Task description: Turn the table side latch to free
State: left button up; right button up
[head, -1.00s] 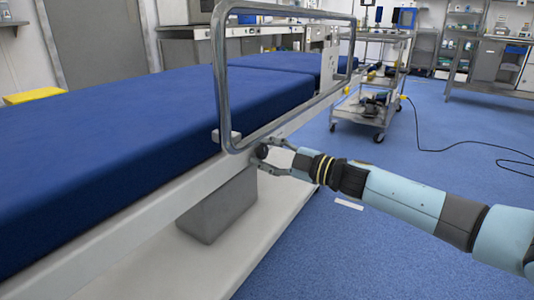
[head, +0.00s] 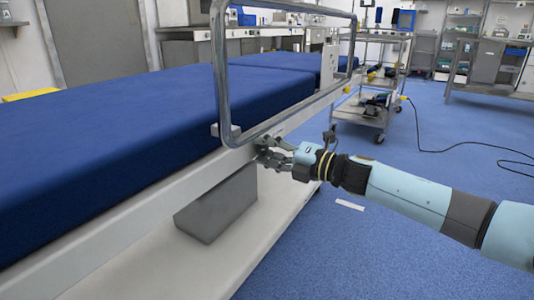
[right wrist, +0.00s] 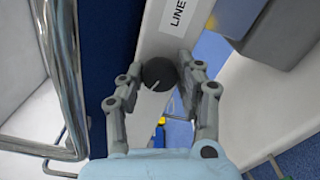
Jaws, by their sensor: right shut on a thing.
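The side latch is a dark round knob (right wrist: 158,75) with a pale line on its face, set on the white side rail (right wrist: 165,35) of the table. My right gripper (right wrist: 160,70) has one finger on each side of the knob and is shut on it. In the head view my right gripper (head: 267,150) is at the white side rail (head: 190,176), just below the foot of the metal guard rail (head: 222,90), and its fingers mostly hide the knob. My left gripper is not in view.
The blue mattress (head: 110,130) lies on the table above the rail. A grey box (head: 215,208) is under the rail on the white base. A cart (head: 372,100) stands further back, with a black cable on the floor.

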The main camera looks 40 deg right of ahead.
jog(key=n, duration=0.2)
jog(key=shift+f+n+b, duration=0.2)
jog(key=shift+n+b, duration=0.2)
jog(key=shift+n, duration=0.5)
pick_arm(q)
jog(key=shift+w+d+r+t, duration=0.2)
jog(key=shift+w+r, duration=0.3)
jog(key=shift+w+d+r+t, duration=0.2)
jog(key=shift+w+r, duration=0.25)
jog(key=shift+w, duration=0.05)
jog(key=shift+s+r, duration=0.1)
pick_arm(e)
jog(key=o, duration=1.2)
jog(key=shift+r, duration=0.1)
jog(key=shift+c, duration=0.2)
jog(key=v, duration=1.2)
